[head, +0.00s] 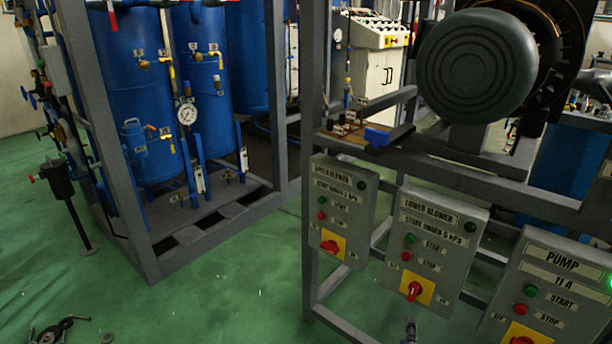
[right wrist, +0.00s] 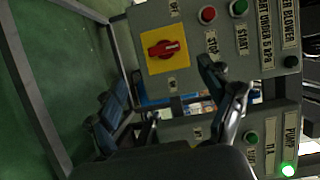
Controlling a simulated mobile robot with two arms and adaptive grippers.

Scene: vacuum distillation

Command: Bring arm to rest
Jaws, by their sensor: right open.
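My right gripper (head: 410,328) shows only as a small dark tip at the bottom edge of the head view, below the lower blower panel (head: 433,237). In the right wrist view my right gripper (right wrist: 168,95) has its dark fingers spread apart, with nothing between them. The lower blower's red knob (head: 415,290) sits on a yellow plate; the knob also shows in the right wrist view (right wrist: 165,48), apart from the fingers. My left gripper is in neither view.
The upper blower panel (head: 340,212) and the pump panel (head: 555,290), with a lit green lamp (right wrist: 288,170), flank the lower blower panel. A grey frame (head: 315,290) carries them. A large motor (head: 477,66) stands above. Green floor (head: 225,305) is open to the left.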

